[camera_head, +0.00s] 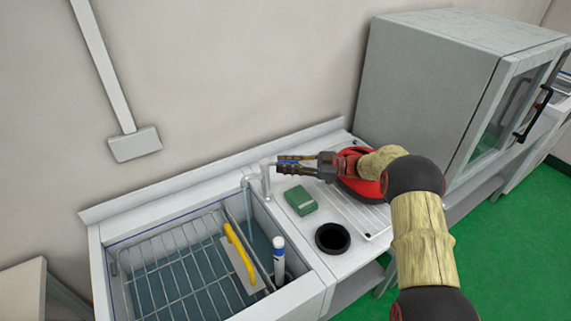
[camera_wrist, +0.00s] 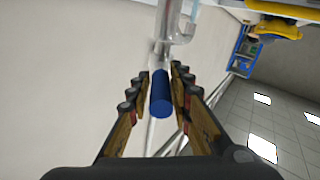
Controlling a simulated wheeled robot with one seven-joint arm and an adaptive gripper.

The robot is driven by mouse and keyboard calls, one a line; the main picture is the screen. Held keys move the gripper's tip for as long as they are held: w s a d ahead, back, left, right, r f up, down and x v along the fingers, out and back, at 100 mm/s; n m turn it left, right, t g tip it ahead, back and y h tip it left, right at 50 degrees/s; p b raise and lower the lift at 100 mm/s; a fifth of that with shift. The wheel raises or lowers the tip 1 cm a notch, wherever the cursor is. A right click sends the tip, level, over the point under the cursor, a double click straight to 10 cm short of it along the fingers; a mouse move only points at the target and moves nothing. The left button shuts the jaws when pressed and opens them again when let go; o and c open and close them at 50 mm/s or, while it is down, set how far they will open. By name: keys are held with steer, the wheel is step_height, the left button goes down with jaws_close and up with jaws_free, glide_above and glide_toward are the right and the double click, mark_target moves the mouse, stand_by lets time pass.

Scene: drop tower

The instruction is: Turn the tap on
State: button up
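In the wrist view, a blue cylinder (camera_wrist: 160,94), which looks like the end of the tap's lever, lies between the fingers of my gripper (camera_wrist: 161,78). The fingers are apart, with a narrow gap on each side of it. The pale metal tap body (camera_wrist: 176,22) shows beyond. My fingers partly hide the lever in the head view.
The sink (camera_head: 97,262) holds a wire rack (camera_head: 170,262), a yellow-handled tool (camera_head: 240,255) and a white bottle (camera_head: 279,262). A green block (camera_head: 300,200) and a black round opening (camera_head: 332,238) are on the counter below my gripper. A grey cabinet (camera_head: 430,90) stands at right.

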steer(key=shift+o, duration=1.4)
step_height(320, 180, up, 10)
steer(key=shift+f, duration=0.1)
steer(key=shift+c, duration=0.4)
